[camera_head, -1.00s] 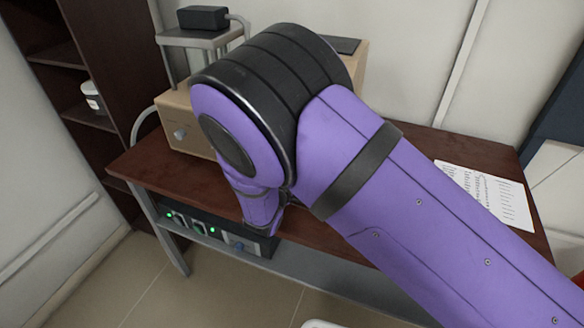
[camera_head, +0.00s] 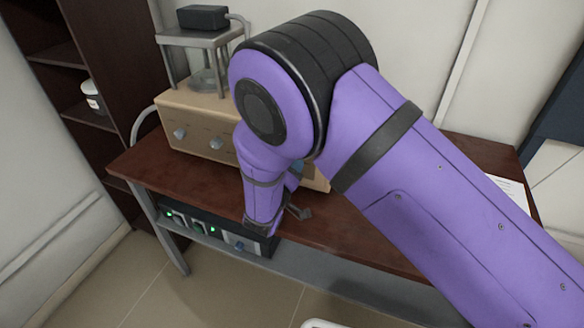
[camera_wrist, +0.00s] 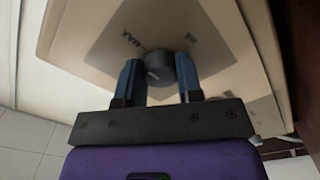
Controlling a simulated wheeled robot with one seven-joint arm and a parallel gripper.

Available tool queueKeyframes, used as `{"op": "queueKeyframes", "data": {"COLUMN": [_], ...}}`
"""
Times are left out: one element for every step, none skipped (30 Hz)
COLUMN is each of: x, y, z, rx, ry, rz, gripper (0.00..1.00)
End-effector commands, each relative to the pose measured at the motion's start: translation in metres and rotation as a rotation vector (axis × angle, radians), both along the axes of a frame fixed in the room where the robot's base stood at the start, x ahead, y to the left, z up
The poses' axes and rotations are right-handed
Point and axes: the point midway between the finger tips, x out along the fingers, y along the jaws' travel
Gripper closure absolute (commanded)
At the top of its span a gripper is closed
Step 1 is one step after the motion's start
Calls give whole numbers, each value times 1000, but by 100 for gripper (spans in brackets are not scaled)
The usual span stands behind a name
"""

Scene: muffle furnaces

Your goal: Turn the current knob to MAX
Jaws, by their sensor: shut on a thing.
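The beige device (camera_head: 232,118) stands on the wooden table, with two grey knobs (camera_head: 180,133) (camera_head: 216,143) showing on its front. In the wrist view, my gripper (camera_wrist: 160,72) has its two blue fingers on either side of a dark round knob (camera_wrist: 159,66) and is shut on it. The word MAX is printed on the panel (camera_wrist: 133,40) at the knob's upper left, upside down in this view. Another printed mark lies to the right. The knob's pointer is too faint to read.
A dark unit with green lights (camera_head: 200,228) sits on the shelf under the table (camera_head: 150,178). A metal stand (camera_head: 193,42) with a black box stands on the device. A paper sheet (camera_head: 508,188) lies on the right of the table, partly behind my arm.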

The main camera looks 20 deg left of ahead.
Motion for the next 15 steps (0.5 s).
{"op": "queueKeyframes", "data": {"x": [-1, -1, -1, -1, -1, -1, -1, -1, -1, -1, -1, -1, -1, -1, -1], "y": [0, 0, 0, 0, 0, 0, 0, 0, 0, 0, 0, 0, 0, 0, 0], "z": [-1, -1, -1, -1, -1, -1, -1, -1, -1, -1, -1, -1, -1, -1, -1], "rx": [4, 6, 8, 9, 10, 10, 10, 10, 10, 10, 10, 10, 10, 10, 10], "ry": [3, 3, 2, 2, 2, 2, 2, 2, 2, 2, 2, 2, 2, 2, 2], "rz": [1, 1, 1, 1, 1, 1, 1, 1, 1, 1, 1, 1, 1, 1, 1], "gripper": [90, 90, 90, 90, 90, 90, 90, 90, 90, 90, 90, 90, 90, 90, 57]}}
